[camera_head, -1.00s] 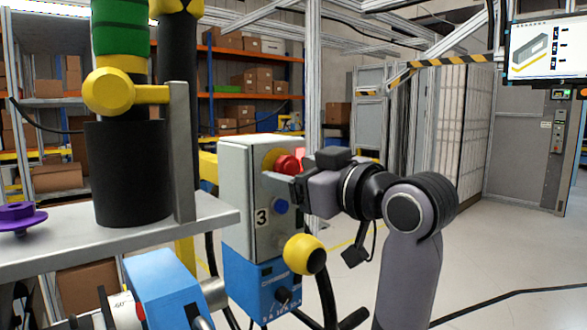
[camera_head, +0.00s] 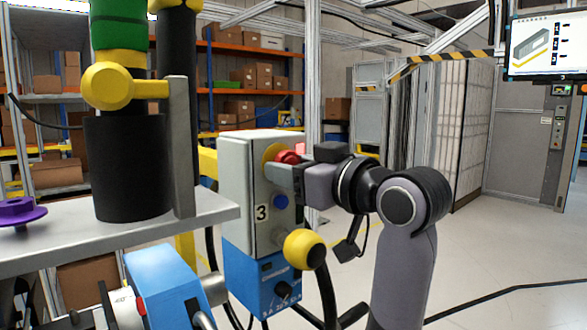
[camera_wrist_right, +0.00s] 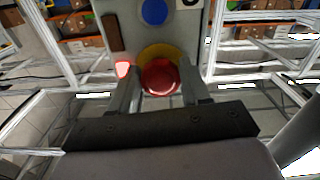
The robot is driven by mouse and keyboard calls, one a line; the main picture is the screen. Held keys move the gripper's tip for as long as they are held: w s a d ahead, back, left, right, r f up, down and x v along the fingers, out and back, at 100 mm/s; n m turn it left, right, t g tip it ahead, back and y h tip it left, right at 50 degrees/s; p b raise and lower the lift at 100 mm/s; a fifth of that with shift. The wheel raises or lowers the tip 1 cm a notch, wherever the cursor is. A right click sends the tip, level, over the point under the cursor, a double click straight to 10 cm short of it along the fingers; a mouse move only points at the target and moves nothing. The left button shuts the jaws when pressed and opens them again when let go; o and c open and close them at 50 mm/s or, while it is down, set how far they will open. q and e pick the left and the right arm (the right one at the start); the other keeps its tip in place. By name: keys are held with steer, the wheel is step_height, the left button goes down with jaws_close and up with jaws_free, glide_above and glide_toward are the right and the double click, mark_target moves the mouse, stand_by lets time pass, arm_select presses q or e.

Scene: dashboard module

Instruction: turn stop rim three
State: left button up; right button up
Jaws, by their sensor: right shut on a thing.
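A grey control box (camera_head: 240,190) marked 3 stands on a blue base (camera_head: 262,288). On its face is a red stop button (camera_head: 290,157) with a yellow ring (camera_head: 271,152) behind it, and a blue button (camera_head: 281,201) below. My right gripper (camera_head: 292,168) reaches in from the right and is shut on the red stop button. In the right wrist view the red button (camera_wrist_right: 160,76) sits between the two fingers of the gripper (camera_wrist_right: 160,88), with the yellow ring behind it. My left gripper is not in view.
A yellow ball knob (camera_head: 304,250) stands close in front of the box, below my right gripper. A grey shelf (camera_head: 205,218) with a black cylinder (camera_head: 126,165) and a purple part (camera_head: 18,212) lies at the left. Open floor is at the right.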

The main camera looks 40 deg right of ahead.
steer(key=m, duration=0.5)
steer(key=shift+a+m, duration=0.1)
steer(key=shift+m, duration=0.3)
stand_by(0.4)
steer(key=o, duration=1.1)
steer(key=s, duration=0.2)
steer(key=s+b, duration=0.1)
steer(key=s, duration=0.1)
steer(key=s+b, duration=0.1)
steer(key=s, duration=0.2)
steer(key=shift+s+d, duration=0.1)
steer(key=shift+d, duration=0.2)
